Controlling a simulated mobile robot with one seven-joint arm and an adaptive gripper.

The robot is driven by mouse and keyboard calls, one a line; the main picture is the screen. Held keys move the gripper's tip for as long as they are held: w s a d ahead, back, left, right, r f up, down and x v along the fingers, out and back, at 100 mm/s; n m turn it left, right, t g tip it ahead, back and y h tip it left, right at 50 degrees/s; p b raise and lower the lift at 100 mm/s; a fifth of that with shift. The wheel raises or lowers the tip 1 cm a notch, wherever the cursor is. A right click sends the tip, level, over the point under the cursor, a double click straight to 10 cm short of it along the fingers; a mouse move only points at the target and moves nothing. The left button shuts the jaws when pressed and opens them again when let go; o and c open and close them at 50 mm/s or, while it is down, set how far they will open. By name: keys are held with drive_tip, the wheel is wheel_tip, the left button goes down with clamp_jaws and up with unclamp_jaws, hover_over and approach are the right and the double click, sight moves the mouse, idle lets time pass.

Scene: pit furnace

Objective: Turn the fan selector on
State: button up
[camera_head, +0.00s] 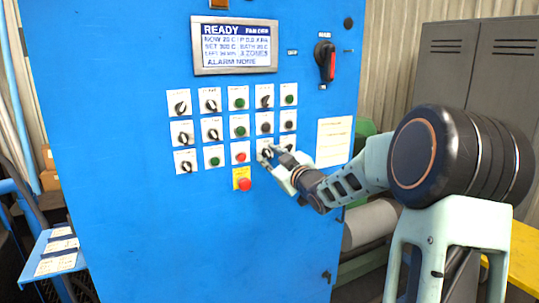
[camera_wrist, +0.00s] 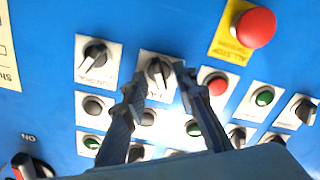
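The fan selector (camera_wrist: 157,70) is a dark rotary knob with a light pointer on a white plate, partly readable as "FA", in the wrist view. In the head view it is in the panel's bottom row (camera_head: 266,153), partly covered by my gripper (camera_head: 272,162). In the wrist view my gripper (camera_wrist: 155,84) is open, its two dark fingers on either side of the knob. I cannot tell whether either touches. The display (camera_head: 236,46) reads "READY" and "FAN OFF".
The control selector (camera_wrist: 95,54) sits left of the fan selector in the wrist view, and a red button (camera_wrist: 217,83) sits right. The red all-stop button (camera_wrist: 255,27) projects from its yellow plate nearby. A red-and-black main switch (camera_head: 326,62) is higher on the blue cabinet (camera_head: 130,220).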

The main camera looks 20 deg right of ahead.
drive_tip(key=shift+w, duration=0.1)
drive_tip(key=shift+c, duration=0.4)
clamp_jaws()
drive_tip(key=m+p, duration=0.2)
drive_tip(key=m, duration=0.4)
drive_tip(key=m+p, duration=0.3)
drive_tip(key=m, duration=0.2)
drive_tip(key=shift+d+m+p, duration=0.2)
drive_tip(key=shift+m+p, duration=0.1)
drive_tip(key=shift+m, duration=0.1)
idle(0.3)
drive_tip(key=shift+o, duration=0.4)
unclamp_jaws()
